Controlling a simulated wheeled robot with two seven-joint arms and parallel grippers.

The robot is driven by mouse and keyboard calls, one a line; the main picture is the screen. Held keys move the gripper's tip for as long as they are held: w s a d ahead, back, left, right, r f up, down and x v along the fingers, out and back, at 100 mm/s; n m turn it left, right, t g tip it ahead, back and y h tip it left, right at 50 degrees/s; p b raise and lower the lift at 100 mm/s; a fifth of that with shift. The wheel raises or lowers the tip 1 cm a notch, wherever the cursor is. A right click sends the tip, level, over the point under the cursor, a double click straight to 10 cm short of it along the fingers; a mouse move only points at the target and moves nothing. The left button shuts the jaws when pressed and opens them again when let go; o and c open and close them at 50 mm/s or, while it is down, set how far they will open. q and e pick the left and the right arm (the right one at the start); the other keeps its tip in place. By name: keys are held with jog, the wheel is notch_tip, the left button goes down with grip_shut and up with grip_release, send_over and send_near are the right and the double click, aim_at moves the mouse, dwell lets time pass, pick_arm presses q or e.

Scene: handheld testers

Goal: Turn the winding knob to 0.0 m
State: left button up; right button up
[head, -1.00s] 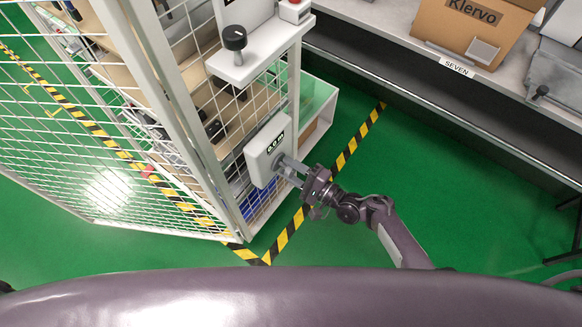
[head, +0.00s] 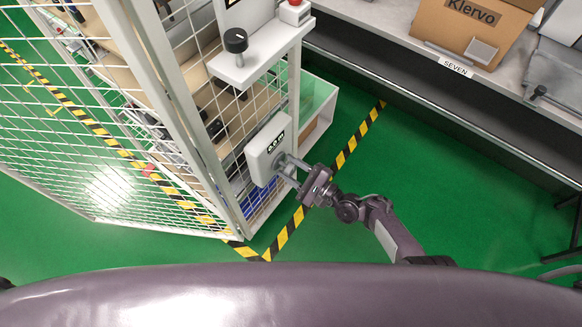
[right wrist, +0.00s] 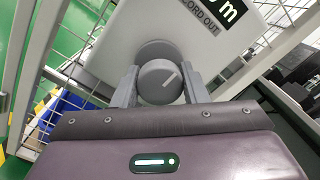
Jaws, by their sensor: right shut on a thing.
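The winding knob (right wrist: 160,82) is a round dark grey knob with a light line on its face, tilted up to the right. It sits on the front of a white box (head: 262,152) fixed to the cage. My right gripper (right wrist: 158,92) is shut on the knob, one finger on each side. In the head view, my right gripper (head: 286,168) reaches the box from the right and partly hides the knob. A black display (head: 275,142) shows digits too small to read surely. In the right wrist view, the display (right wrist: 236,14) is cut off, with "m" visible. My left gripper is out of view.
A shelf with a black knob (head: 235,40) and a red button box (head: 294,12) is above the white box. White cage mesh (head: 90,130) is at left. A bench with a cardboard box (head: 465,32) is at upper right. Green floor (head: 430,190) is clear at right.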

jog(key=o, duration=1)
jog(key=shift+c, duration=0.2)
jog(key=p+v, duration=0.1)
jog(key=v, duration=0.6)
jog(key=shift+s+d, duration=0.25)
jog(key=shift+d, duration=0.1)
